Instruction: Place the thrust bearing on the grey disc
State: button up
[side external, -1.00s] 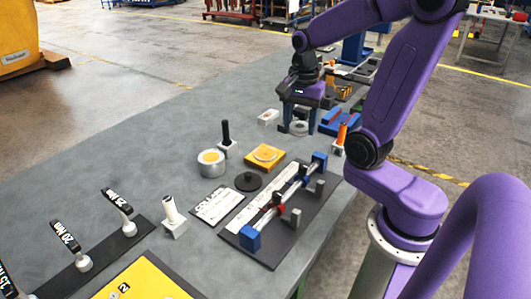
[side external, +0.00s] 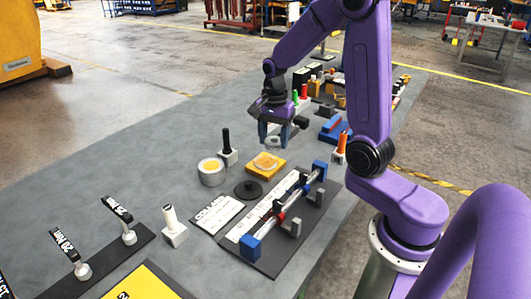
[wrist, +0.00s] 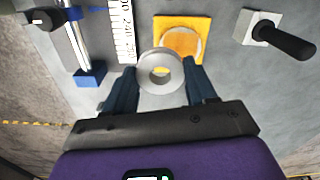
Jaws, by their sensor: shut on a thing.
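The thrust bearing, a light grey ring (wrist: 161,89), is gripped between the two fingers of my gripper (wrist: 161,90) in the wrist view. In the side view my gripper (side external: 275,137) holds the bearing (side external: 272,142) above the bench, just behind the orange block. The block (side external: 276,173) also shows in the side view. A darker grey disc with a raised centre (side external: 248,189) lies in front of it. I cannot tell which disc is meant.
A silver cylinder with a yellow top (side external: 211,175) and a black-handled tool in a white block (side external: 227,152) stand left of the orange block. A rail fixture with blue ends (side external: 285,215) is at front right.

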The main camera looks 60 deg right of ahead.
send_over(265, 162)
notch_tip(265, 162, down, 4)
jog(key=shift+d+f, duration=0.1)
jog(key=shift+f, duration=1.5)
jog(key=shift+f, duration=0.15)
jog(key=o, duration=1.2)
